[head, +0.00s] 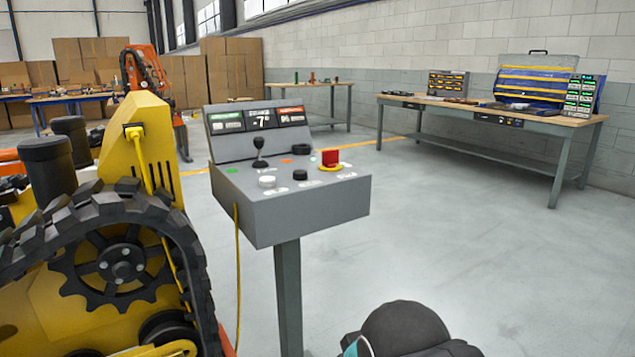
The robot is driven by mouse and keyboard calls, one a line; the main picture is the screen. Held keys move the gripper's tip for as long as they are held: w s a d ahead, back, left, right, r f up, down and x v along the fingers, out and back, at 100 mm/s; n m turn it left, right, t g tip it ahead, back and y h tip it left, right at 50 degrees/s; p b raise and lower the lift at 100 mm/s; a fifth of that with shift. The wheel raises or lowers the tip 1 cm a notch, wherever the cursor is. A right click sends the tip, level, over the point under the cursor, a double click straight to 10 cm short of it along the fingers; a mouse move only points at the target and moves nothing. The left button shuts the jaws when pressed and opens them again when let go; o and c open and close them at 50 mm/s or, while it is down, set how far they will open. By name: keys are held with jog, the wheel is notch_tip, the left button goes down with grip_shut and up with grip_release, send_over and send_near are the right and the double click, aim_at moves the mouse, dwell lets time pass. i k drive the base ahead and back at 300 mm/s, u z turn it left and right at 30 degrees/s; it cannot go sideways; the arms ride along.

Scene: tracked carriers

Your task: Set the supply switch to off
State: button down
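A grey control console (310,208) stands on a post near the middle of the head view. Its sloped top carries a black joystick (259,160), a white knob (267,181), a small black knob (303,175), a black round part (301,149) and a red control on a yellow base (330,158). The white labels are too small to read, so I cannot tell which control is the supply switch or how it is set. A display panel (260,118) rises at the console's back. My gripper is not in view; a dark rounded part of my arm shows at the bottom.
A yellow tracked carrier (120,165) with black tracks stands close on the left. A yellow cable (237,250) hangs from the console's left side. A workbench (545,122) stands at the back right. The grey floor right of the console is open.

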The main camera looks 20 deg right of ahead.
aim_at(329, 157)
jog(key=k, duration=1.25)
jog(key=z, duration=0.65)
jog(key=i, duration=0.45)
jog(key=z, duration=0.65)
jog(key=i, duration=0.7)
jog(key=u, duration=0.5)
jog(key=i, duration=0.85)
jog(key=u, duration=0.75)
